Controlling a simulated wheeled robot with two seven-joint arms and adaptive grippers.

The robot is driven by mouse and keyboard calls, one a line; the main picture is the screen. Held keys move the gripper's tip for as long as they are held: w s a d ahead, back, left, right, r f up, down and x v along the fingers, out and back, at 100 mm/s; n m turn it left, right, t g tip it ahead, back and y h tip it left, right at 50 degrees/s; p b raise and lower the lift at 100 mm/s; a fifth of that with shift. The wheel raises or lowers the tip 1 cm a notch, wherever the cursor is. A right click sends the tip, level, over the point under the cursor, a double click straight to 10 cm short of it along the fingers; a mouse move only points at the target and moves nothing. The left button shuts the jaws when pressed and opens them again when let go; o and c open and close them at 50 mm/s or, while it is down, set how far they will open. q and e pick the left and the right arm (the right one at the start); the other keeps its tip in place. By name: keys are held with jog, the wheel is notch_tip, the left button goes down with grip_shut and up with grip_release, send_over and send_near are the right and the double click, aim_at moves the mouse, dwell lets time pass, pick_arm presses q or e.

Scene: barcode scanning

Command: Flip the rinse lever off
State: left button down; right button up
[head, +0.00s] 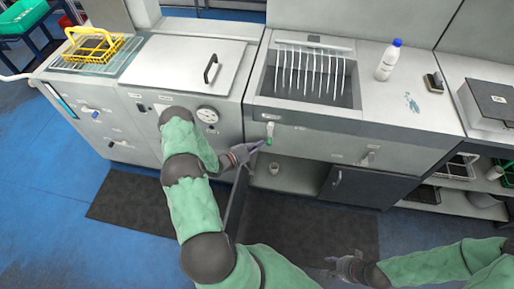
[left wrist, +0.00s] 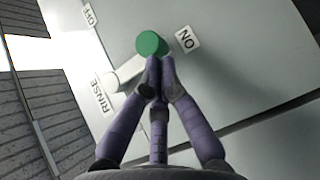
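The rinse lever (head: 269,130) is on the front panel under the dish rack basin. In the left wrist view its white arm (left wrist: 124,74) ends in a green knob (left wrist: 151,43) beside the ON label (left wrist: 187,39). The RINSE label (left wrist: 108,95) is by its base, and the OFF label (left wrist: 89,14) is on the far side. My left gripper (head: 259,146) is at the knob. In the left wrist view the fingertips (left wrist: 160,78) are together and empty, at the knob's lower edge; contact is unclear. My right gripper (head: 348,266) is low, away from the panel; its finger opening is unclear.
Another lever (head: 368,157) is on the panel to the right. A gauge (head: 207,115) is on the panel to the left. An open shelf with a cup (head: 274,168) is below the panel.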

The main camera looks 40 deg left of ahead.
pick_arm(q)
jog(key=w+d+r+n+t+b, duration=0.3)
jog(key=w+d+b, duration=0.2)
jog(key=d, duration=0.4)
jog(key=shift+h, duration=0.3)
dwell(0.7)
jog(key=shift+d+r, duration=0.15)
jog(key=shift+r, duration=0.2)
dwell(1.4)
dwell(0.4)
